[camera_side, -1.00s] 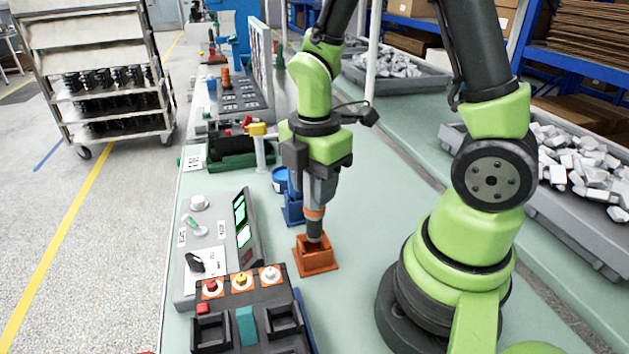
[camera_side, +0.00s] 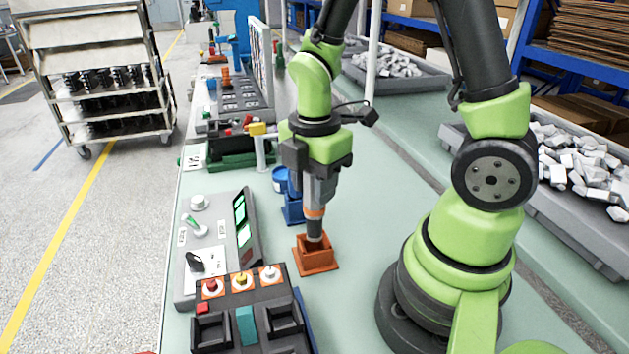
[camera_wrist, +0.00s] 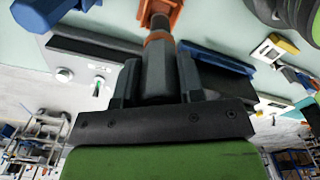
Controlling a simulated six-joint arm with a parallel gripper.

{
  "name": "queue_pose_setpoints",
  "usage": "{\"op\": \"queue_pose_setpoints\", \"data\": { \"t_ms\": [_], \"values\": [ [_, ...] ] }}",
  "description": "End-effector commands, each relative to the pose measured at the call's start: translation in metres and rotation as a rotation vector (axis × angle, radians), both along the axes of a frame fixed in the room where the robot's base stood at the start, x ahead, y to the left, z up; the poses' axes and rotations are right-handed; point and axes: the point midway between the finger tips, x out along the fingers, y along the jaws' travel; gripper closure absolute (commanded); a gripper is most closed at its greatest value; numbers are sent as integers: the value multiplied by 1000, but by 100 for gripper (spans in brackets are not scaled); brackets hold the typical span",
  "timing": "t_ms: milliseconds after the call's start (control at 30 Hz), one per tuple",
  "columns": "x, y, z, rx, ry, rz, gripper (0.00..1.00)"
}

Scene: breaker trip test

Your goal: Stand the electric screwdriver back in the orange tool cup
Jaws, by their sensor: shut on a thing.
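The electric screwdriver (camera_side: 315,213) is grey with an orange band and a dark lower end. It hangs upright from my gripper (camera_side: 318,178), which is shut on its upper body. Its lower end is in or just above the mouth of the orange tool cup (camera_side: 317,262); I cannot tell how deep it goes. In the wrist view the screwdriver (camera_wrist: 158,70) sits between the two fingers of my gripper (camera_wrist: 157,80), pointing at the orange cup (camera_wrist: 165,10), whose inside is hidden.
A blue holder (camera_side: 292,212) stands just behind the cup. A grey control panel (camera_side: 215,245) and a dark button box (camera_side: 242,300) lie to the left. Grey bins of metal parts (camera_side: 577,190) stand at the right. The green bench top is clear between the cup and my base.

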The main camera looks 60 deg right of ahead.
Motion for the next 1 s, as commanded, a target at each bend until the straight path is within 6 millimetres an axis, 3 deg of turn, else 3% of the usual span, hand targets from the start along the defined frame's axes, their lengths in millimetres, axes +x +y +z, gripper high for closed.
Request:
{"op": "queue_pose_setpoints", "data": {
  "t_ms": [1000],
  "values": [
    [0,0,-25,0,1,-1,88]
  ]
}}
